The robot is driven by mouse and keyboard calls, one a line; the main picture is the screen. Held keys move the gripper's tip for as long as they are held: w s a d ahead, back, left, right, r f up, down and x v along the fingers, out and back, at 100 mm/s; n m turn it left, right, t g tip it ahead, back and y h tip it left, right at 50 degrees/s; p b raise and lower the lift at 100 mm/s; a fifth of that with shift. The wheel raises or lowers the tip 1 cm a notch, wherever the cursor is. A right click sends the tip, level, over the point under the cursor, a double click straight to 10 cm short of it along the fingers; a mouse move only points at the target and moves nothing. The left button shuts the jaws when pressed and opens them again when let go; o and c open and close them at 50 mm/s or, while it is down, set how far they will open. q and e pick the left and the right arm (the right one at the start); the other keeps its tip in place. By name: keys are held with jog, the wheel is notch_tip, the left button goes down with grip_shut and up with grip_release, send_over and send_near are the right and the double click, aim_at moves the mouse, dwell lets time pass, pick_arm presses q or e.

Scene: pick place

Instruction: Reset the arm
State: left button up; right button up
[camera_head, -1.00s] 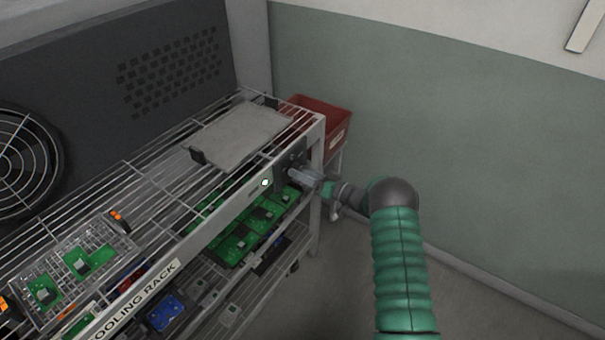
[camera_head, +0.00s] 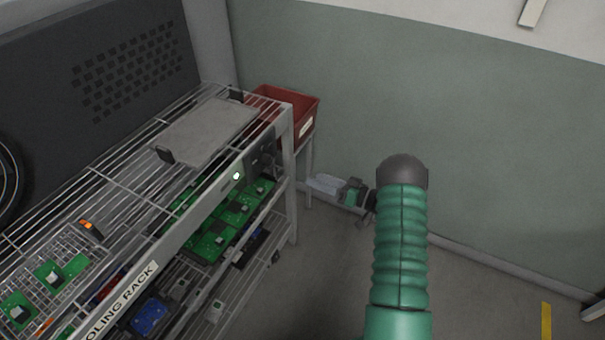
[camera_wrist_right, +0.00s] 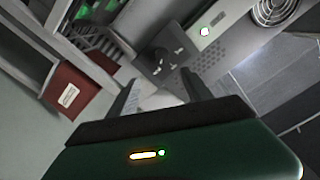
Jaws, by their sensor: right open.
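My right arm comes up from the bottom of the head view. Its gripper (camera_head: 324,186) is to the right of the cooling rack (camera_head: 207,213), in the air and clear of the rack's corner post. In the head view this knob (camera_head: 267,160) is small and dark. My left gripper is not in view.
A red bin (camera_head: 300,118) stands behind the rack's far corner. A grey tray (camera_head: 208,132) lies on the top shelf. Green circuit boards (camera_head: 212,240) lie on the shelf below. A dark vented panel (camera_head: 125,70) is at left. Open floor lies right of the rack.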

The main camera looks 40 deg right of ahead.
jog(key=shift+s+d, duration=0.1)
jog(key=shift+s, duration=0.25)
